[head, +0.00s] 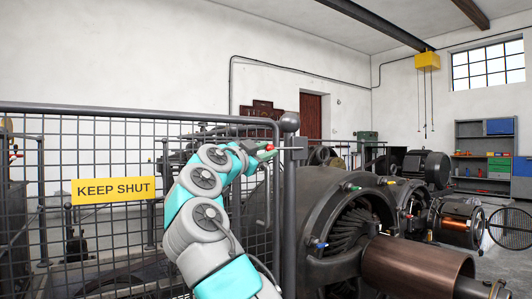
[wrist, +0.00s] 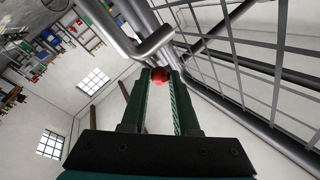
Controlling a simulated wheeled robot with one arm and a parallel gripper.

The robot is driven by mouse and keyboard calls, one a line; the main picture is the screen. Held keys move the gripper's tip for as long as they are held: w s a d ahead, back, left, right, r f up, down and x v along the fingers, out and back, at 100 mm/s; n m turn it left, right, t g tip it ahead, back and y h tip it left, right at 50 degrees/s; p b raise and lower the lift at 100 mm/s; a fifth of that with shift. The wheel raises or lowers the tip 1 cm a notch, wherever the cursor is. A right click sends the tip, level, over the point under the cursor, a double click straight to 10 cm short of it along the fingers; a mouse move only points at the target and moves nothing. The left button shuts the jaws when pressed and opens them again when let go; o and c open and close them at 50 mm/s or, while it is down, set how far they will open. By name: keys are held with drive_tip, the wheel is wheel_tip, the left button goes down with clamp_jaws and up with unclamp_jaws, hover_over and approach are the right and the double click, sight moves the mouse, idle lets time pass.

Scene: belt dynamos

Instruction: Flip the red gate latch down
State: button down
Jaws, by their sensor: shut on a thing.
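The red gate latch shows as a round red knob (wrist: 160,74) between my fingertips in the wrist view. In the head view a small red tip (head: 269,148) shows at the end of my arm, beside the gate post (head: 289,190). My gripper (wrist: 161,80) is shut on the knob, with a dark green finger on either side of it. It also shows in the head view (head: 262,150), small and partly hidden by my own arm. A bent grey metal bar (wrist: 150,45) lies just beyond the knob. The lever's angle is hard to tell.
A large dark dynamo (head: 335,225) with a copper-brown drum (head: 410,265) stands close on the right. Shelves (head: 484,150) stand at the far right.

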drive_tip(key=shift+d+f, duration=0.1)
drive_tip(key=shift+f, duration=0.15)
drive_tip(key=c, duration=0.9)
unclamp_jaws()
drive_tip(key=shift+c, duration=0.2)
drive_tip(key=b+v, duration=0.1)
drive_tip(key=v, duration=0.6)
drive_tip(key=shift+s+a, duration=0.25)
drive_tip(key=shift+s, duration=0.05)
